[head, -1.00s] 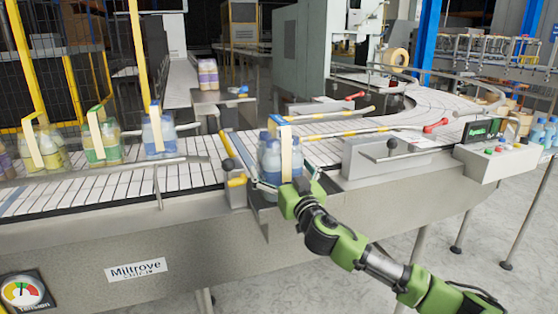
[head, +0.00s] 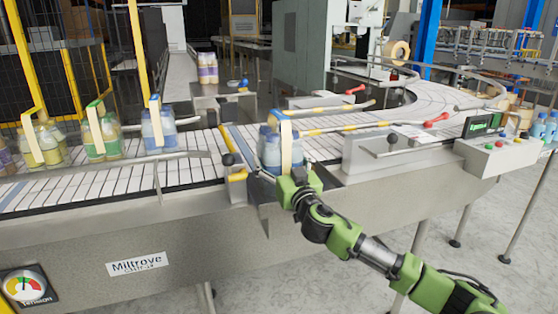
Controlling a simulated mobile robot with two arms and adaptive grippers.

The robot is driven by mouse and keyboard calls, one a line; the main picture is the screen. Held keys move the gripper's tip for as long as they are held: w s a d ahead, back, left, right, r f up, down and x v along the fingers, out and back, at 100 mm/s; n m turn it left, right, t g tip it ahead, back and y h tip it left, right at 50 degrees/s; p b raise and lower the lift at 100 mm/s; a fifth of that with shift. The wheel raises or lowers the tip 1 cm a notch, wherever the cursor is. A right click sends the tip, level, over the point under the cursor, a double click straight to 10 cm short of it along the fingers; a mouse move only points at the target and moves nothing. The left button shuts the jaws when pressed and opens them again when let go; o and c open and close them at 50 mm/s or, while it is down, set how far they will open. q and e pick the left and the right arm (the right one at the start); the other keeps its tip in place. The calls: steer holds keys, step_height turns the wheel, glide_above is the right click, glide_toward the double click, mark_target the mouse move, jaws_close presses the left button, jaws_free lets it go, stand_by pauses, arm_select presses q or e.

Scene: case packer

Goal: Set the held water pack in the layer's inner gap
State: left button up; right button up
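My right gripper (head: 283,178), on the green arm from the lower right, is shut on a water pack (head: 269,152) of blue bottles with a cream carry strap. The pack is upright at the near edge of the conveyor (head: 180,175), just right of a black ball knob. The fingers are partly hidden by the pack and gripper body. I cannot tell if the pack's base touches anything. I cannot make out a layer with an inner gap. My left gripper is not in view.
Packs with yellow (head: 40,145), green (head: 102,137) and blue (head: 158,126) bottles stand on the left, with yellow posts behind. A guide rail (head: 110,164) and the black knob (head: 227,159) are near the held pack. A control box (head: 500,150) is at right.

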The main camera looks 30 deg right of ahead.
steer(key=shift+r, duration=0.3)
steer(key=shift+s+a+r, duration=0.1)
steer(key=shift+s+r, duration=0.5)
steer(key=shift+s, duration=0.05)
steer(key=s+a+r+b, duration=0.1)
steer(key=s+r, duration=0.2)
steer(key=s, duration=0.3)
steer(key=s+a+r+b, duration=0.2)
steer(key=s+r, duration=0.1)
steer(key=s, duration=0.3)
steer(key=shift+s+r, duration=0.2)
steer(key=shift+r, duration=0.1)
